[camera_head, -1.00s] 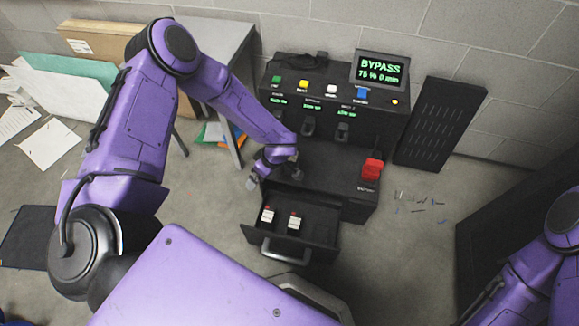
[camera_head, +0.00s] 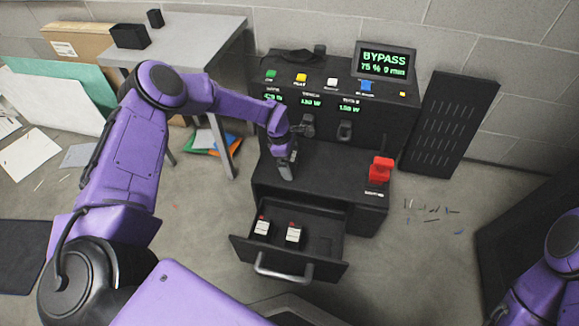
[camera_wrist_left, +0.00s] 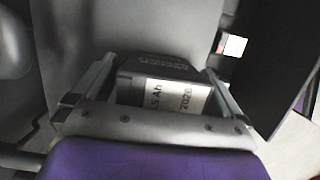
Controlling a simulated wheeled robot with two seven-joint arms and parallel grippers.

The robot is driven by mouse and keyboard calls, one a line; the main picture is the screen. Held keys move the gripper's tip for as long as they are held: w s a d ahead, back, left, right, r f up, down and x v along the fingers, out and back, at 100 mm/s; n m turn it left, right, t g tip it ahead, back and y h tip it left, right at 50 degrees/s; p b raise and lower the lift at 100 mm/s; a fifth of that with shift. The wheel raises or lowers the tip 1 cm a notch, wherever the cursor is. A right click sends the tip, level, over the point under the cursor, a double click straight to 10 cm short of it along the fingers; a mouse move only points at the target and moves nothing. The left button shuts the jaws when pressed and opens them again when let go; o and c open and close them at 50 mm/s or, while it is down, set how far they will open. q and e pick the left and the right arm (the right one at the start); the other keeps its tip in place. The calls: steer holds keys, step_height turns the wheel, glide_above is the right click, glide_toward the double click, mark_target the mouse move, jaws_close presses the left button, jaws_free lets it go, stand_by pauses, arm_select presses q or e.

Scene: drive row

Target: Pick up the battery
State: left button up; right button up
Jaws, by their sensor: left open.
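My left gripper (camera_head: 286,170) is over the left part of the black bench's lower top, in front of the upper panel. In the left wrist view its open fingers (camera_wrist_left: 160,64) stand on either side of a dark battery (camera_wrist_left: 165,74) with a pale label reading "1.5 Ah" and "2026". I cannot tell whether either finger touches it. In the head view the gripper and wrist largely hide that battery. Two more batteries (camera_head: 262,228) (camera_head: 294,234) with red tops and white labels stand in the open drawer. My right gripper is out of view.
The open drawer (camera_head: 325,262) juts out at the front of the bench (camera_head: 325,172). A red switch (camera_head: 380,170) stands at the bench's right. A display (camera_head: 385,62) reads "BYPASS". A grey table (camera_head: 190,42) stands behind my left arm. Small scraps lie on the floor at right.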

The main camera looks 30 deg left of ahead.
arm_select(q)
steer(key=shift+f, duration=0.15)
steer(key=c, duration=1.6)
